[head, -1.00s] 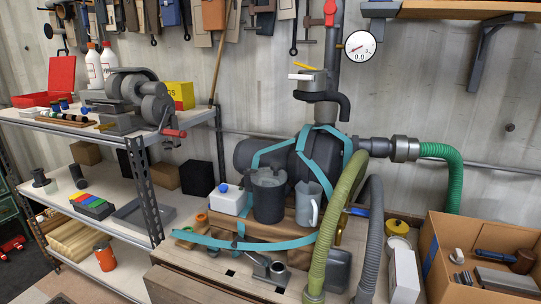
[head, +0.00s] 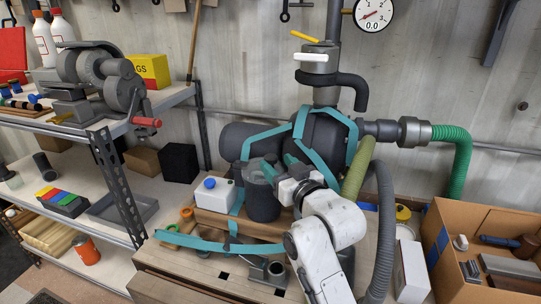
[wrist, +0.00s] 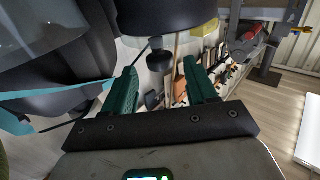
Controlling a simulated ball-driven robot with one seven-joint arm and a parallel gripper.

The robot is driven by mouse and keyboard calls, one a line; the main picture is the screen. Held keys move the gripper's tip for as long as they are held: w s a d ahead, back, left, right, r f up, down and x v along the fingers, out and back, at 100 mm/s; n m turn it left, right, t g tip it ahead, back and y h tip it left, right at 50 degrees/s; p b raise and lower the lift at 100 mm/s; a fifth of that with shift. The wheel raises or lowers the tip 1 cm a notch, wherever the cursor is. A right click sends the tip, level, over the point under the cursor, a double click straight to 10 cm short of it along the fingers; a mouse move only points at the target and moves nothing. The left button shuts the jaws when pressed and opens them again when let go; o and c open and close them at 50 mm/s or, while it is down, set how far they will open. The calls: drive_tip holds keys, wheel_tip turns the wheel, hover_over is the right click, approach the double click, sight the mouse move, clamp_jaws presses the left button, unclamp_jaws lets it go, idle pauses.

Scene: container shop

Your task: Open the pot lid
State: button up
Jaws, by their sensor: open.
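In the wrist view my gripper (wrist: 161,68) is open, with one green finger on each side. A dark round body (wrist: 178,16), apparently the pot's lid, fills the top of that view. Its small black knob (wrist: 160,61) shows between the fingertips with room on both sides. Contact with the knob cannot be told.
A white container with a blue cap (head: 213,193) stands close to the pot's left. A large dark pump (head: 322,140) with teal straps is behind. Green and grey hoses (head: 383,220) rise at the right. A cardboard box (head: 480,240) stands at far right.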

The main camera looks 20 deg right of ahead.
sight(274, 161)
drive_tip(key=shift+w+a, duration=0.2)
drive_tip(key=shift+w, duration=0.9)
drive_tip(key=shift+w+a, duration=0.15)
drive_tip(key=shift+w, duration=0.9)
drive_tip(key=shift+c, duration=0.5)
clamp_jaws()
